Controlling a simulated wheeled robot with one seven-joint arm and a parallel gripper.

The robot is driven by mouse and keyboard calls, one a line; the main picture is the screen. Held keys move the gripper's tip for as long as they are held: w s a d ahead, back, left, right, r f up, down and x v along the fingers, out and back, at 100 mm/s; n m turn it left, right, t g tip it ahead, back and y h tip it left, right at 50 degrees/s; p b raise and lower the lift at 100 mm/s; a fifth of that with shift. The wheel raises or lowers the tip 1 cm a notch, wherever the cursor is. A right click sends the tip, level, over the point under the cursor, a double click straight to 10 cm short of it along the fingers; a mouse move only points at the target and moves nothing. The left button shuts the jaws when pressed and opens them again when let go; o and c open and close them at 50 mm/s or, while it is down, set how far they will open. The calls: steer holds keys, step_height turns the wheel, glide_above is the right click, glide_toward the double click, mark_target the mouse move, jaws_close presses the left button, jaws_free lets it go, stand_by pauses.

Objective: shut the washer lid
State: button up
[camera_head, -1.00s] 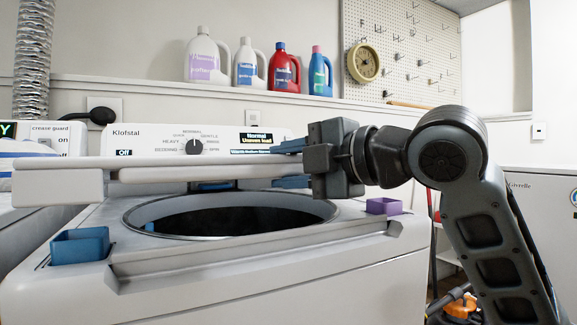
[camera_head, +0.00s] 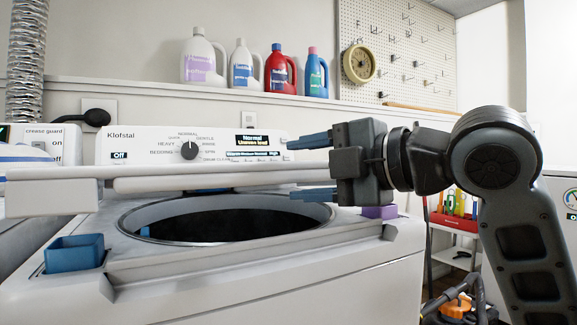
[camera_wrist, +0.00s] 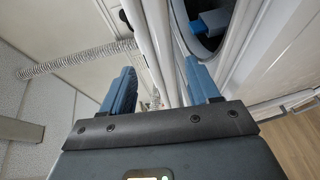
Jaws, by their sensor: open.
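The washer (camera_head: 300,270) stands in front of me with its round drum opening (camera_head: 215,222) uncovered. The washer lid (camera_head: 55,190) is raised above the opening and shows nearly edge-on as a long pale slab. My gripper (camera_head: 310,166) is at the lid's right end, pointing left. Its blue fingers are open, one above the lid edge and one below it in the head view. In the wrist view my gripper (camera_wrist: 162,85) shows pale lid bars (camera_wrist: 157,45) between its spread fingers. I cannot tell whether a finger touches the lid.
The control panel (camera_head: 150,146) rises behind the lid. A blue tray (camera_head: 75,254) and a purple tray (camera_head: 380,212) sit at the washer's top corners. Bottles (camera_head: 282,72) line the shelf behind. A red caddy (camera_head: 455,222) stands at right.

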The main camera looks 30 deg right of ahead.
steer(key=v, duration=0.3)
steer(key=shift+s, duration=0.3)
stand_by(0.3)
